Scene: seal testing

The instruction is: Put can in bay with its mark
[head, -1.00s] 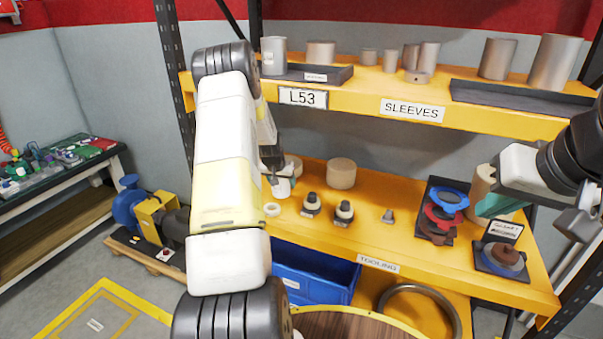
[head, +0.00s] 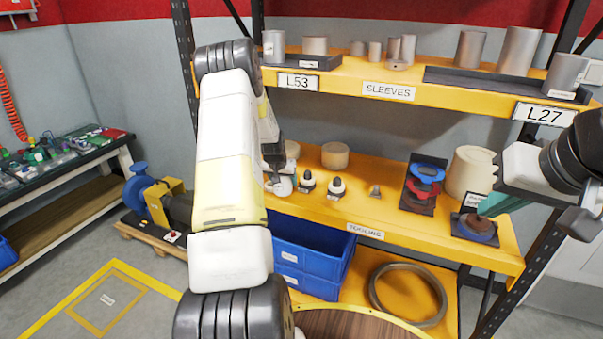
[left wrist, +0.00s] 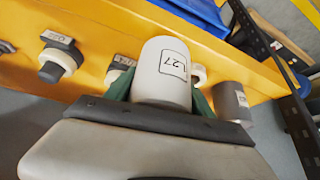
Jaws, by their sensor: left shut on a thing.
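My left gripper (left wrist: 160,100) is shut on a pale can (left wrist: 163,75) with a mark reading "27", its first character hard to read at this angle. In the head view, the left gripper (head: 274,168) is partly hidden by my arm, with the pale can (head: 281,186) below it, in front of the lower shelf. The bay plate L53 (head: 298,82) is at the left of the upper shelf, and the bay plate L27 (head: 543,114) at its right end. My right gripper (head: 490,204) shows teal fingers near the lower shelf's right end; its opening is unclear.
Grey metal sleeves (head: 470,49) stand on the yellow upper shelf (head: 440,97). The lower shelf (head: 400,225) holds black-and-white fittings (head: 336,187), a tan cylinder (head: 335,155) and coloured rings (head: 425,172). A blue bin (head: 310,262) and a large ring (head: 408,294) lie below.

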